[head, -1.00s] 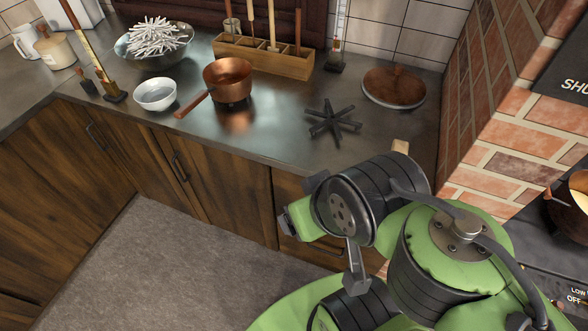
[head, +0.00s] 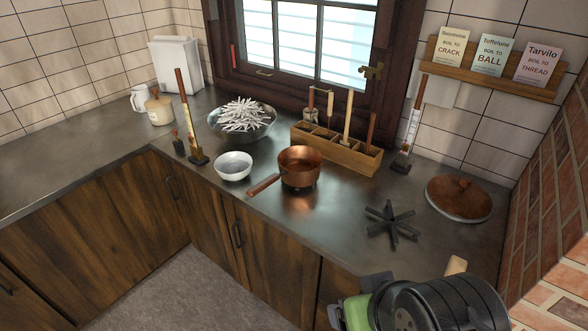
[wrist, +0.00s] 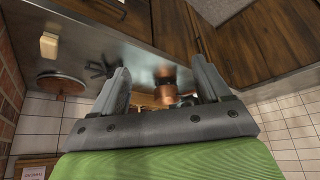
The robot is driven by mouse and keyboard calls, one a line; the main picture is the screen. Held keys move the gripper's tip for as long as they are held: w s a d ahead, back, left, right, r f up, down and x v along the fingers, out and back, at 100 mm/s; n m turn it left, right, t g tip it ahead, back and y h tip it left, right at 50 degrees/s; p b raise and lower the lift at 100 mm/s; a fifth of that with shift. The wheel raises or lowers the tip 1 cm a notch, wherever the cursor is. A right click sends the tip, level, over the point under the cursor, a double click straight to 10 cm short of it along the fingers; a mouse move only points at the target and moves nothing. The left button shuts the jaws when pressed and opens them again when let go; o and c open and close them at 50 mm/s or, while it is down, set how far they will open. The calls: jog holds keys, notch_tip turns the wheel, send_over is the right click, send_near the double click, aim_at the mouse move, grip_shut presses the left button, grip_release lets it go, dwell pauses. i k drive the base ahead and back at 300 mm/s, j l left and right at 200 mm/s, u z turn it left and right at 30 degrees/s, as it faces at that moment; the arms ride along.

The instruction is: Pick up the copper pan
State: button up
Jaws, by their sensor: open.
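The copper pan (head: 300,165) stands upright on the dark metal counter (head: 300,222), and its reddish handle (head: 264,186) points toward the front left edge. In the wrist view the copper pan (wrist: 166,94) shows between and beyond the two fingers. My gripper (wrist: 163,82) is open with nothing between its fingers, and it is well apart from the pan. In the head view my wrist and part of my gripper (head: 355,300) are at the bottom, right of and nearer than the pan. The fingertips are hard to make out there.
A white bowl (head: 234,166) stands just left of the pan. A wooden rack (head: 338,150) with upright tools is close behind it. A black trivet (head: 390,221) and a copper lid (head: 459,197) lie to the right. A brick wall (head: 555,210) bounds the right side.

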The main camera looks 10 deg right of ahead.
aim_at(300, 167)
jog(key=i+j+u, duration=0.7)
jog(key=i, duration=0.35)
jog(key=k+l, duration=0.05)
jog(key=l, duration=0.05)
